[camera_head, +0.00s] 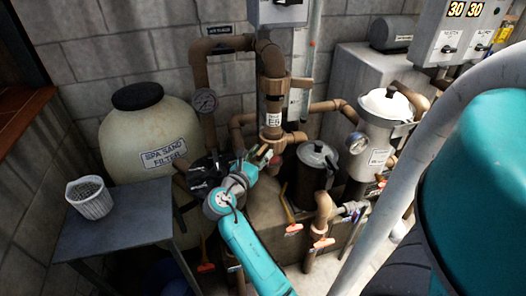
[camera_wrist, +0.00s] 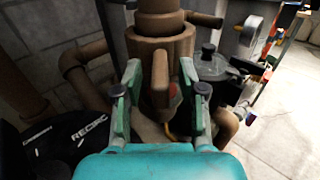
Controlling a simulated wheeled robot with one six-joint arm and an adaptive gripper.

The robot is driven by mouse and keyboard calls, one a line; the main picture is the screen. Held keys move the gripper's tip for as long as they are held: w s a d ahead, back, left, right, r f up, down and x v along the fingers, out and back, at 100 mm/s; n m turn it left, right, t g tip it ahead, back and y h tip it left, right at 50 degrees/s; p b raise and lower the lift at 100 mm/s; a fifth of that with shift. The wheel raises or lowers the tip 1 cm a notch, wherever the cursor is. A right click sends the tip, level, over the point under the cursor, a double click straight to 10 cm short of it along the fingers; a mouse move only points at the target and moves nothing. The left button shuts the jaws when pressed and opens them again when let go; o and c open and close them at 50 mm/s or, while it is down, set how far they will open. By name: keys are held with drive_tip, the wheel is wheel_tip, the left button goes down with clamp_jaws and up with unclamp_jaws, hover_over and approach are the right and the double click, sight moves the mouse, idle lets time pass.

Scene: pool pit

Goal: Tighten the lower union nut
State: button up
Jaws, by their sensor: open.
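The lower union nut (camera_head: 271,133) is a brown ring with lugs on the vertical brown pipe, below a labelled section. In the wrist view the nut (camera_wrist: 145,42) fills the upper middle, and a lug (camera_wrist: 160,85) points down towards me. My gripper (camera_head: 264,153) is at the nut's front in the head view. In the wrist view the gripper (camera_wrist: 161,68) is open, with one green-padded finger on each side of the lug. I cannot tell whether either finger touches it. The upper union nut (camera_head: 288,82) is higher on the same pipe.
A dark lidded pot (camera_head: 317,157) stands close right of the nut. The tan sand filter (camera_head: 145,125) is at left, behind a grey table (camera_head: 120,222) holding a white basket (camera_head: 90,197). A silver canister (camera_head: 380,135) and several valve handles are at right.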

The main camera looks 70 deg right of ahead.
drive_tip(key=shift+s+d, duration=0.1)
drive_tip(key=shift+d, duration=0.75)
clamp_jaws()
